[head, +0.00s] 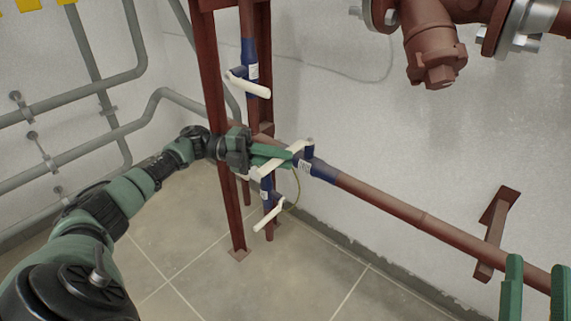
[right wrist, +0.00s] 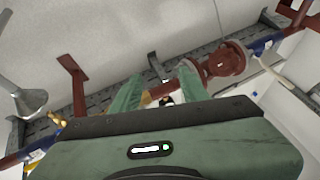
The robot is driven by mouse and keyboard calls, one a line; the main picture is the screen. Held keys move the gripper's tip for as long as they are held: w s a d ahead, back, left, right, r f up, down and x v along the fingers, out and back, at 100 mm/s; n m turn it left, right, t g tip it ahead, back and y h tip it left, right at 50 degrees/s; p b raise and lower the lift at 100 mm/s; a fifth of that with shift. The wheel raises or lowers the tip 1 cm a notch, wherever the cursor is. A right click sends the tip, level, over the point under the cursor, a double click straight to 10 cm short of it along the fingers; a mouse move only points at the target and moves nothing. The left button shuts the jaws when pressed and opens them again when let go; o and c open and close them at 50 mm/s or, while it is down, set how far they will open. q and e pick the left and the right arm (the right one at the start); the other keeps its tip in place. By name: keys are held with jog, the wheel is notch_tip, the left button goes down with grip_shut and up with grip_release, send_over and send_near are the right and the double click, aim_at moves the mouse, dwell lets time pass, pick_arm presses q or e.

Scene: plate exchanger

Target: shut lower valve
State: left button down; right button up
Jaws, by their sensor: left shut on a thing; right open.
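Three blue valves with white lever handles show in the head view. One valve (head: 251,72) is on the upright pipe, its handle (head: 250,88) slanting down right. A second valve (head: 319,169) is on the long red-brown pipe, its handle (head: 300,146) reaching down left, across the pipe. The lowest valve (head: 267,192) is beneath, its handle (head: 267,216) slanting down left. My left gripper (head: 284,158) is shut on the second valve's handle; its fingers partly hide it. My right gripper (head: 537,290) is open and empty at the lower right; its fingers show in the right wrist view (right wrist: 158,92).
A red-brown frame post (head: 218,130) stands beside my left gripper. The long pipe (head: 400,208) runs along the wall to the right, past a bracket (head: 492,235). A flanged fitting (head: 435,55) hangs at the upper right. The tiled floor (head: 310,270) is clear.

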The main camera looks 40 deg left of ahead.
pick_arm(q)
jog(key=shift+a+g, duration=0.1)
jog(key=shift+g, duration=0.2)
pick_arm(e)
jog(key=shift+s+d+r+t, duration=0.1)
jog(key=shift+s+r+t, duration=0.3)
jog(key=shift+r, duration=0.15)
jog(key=shift+s+d+r+t, duration=0.1)
jog(key=shift+s+r+t, duration=0.2)
jog(key=shift+r+t, duration=0.15)
pick_arm(q)
jog(key=c, duration=1.4)
grip_release()
pick_arm(e)
jog(key=shift+a, duration=0.15)
pick_arm(q)
jog(key=shift+a, duration=0.1)
jog(key=v, duration=0.7)
jog(key=shift+s+a+f, duration=0.1)
jog(key=shift+a, duration=0.25)
